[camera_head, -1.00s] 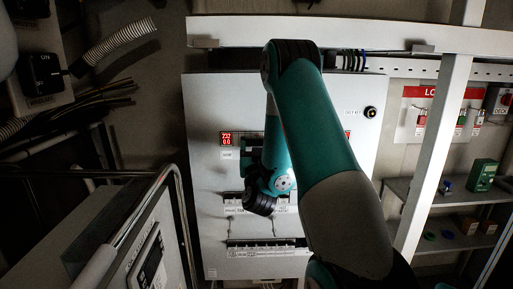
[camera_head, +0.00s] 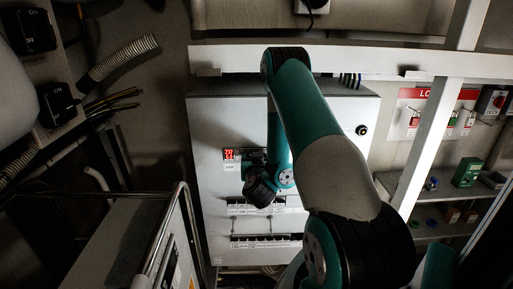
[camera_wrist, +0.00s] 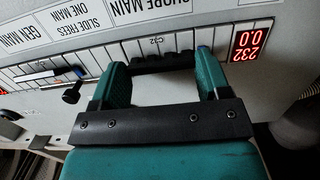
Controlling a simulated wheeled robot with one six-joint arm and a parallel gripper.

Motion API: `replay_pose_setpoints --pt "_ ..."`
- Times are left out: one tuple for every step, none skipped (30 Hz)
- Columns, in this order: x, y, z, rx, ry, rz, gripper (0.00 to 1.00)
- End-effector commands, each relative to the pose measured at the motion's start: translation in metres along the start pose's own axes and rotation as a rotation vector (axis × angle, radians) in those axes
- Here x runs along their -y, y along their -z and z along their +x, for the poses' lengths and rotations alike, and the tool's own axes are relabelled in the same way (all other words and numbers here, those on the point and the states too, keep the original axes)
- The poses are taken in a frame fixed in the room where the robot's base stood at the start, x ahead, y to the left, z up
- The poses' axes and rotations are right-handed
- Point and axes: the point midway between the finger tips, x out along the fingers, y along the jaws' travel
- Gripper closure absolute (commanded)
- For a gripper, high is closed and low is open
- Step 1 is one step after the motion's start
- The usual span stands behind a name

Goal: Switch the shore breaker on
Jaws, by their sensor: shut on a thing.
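My gripper (camera_wrist: 162,68) is at the breaker row of the panel in the wrist view, its two teal fingers spread on either side of a black handle bar (camera_wrist: 163,60). The bar lies under the upside-down SHORE MAIN label (camera_wrist: 160,12), so I take it for the shore breaker's handle. The fingers are shut on it. Whether the breaker stands on or off cannot be read. In the head view my wrist hides the handle. The red display (camera_wrist: 245,42) beside the row reads 232 and 0.0; it also shows in the head view (camera_head: 229,155).
The GEN MAIN label (camera_wrist: 22,43) and a small black knob (camera_wrist: 71,94) lie to the left in the wrist view. The grey panel (camera_head: 215,190) has breaker rows below. A railed cabinet (camera_head: 135,215) stands at the left, a white post (camera_head: 432,140) and shelves (camera_head: 460,185) at the right.

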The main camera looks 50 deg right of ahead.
Motion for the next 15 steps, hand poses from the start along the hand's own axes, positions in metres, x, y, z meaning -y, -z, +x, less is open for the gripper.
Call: replay_pose_setpoints --pt "-0.0009 0.0058 -0.0006 0.012 -0.003 -0.001 0.54" --pt "-0.0009 0.0054 -0.0006 0.018 -0.003 -0.001 0.54" --pt "-0.0009 0.0047 -0.0005 0.025 -0.002 -0.002 0.54" --pt "-0.0009 0.0044 -0.0005 0.029 -0.002 -0.002 0.54" --pt "-0.0009 0.0041 -0.0004 0.032 -0.002 -0.002 0.54" --pt "-0.0009 0.0038 -0.0004 0.036 -0.003 -0.002 0.54" --pt "-0.0009 0.0034 -0.0003 0.038 -0.003 -0.001 0.54" --pt "-0.0009 0.0031 -0.0002 0.04 -0.003 -0.001 0.54" --pt "-0.0009 0.0027 -0.0002 0.042 -0.003 -0.001 0.54" --pt "-0.0009 0.0024 -0.0001 0.042 -0.003 -0.001 0.54" --pt "-0.0009 0.0021 -0.0001 0.043 -0.003 -0.001 0.54" --pt "-0.0009 0.0018 0.0 0.043 -0.003 -0.001 0.54" --pt "-0.0009 0.0016 0.0 0.043 -0.003 -0.002 0.54" --pt "-0.0009 0.0015 0.0 0.043 -0.003 -0.002 0.54" --pt "-0.0009 0.0014 0.0 0.043 -0.003 -0.002 0.54"
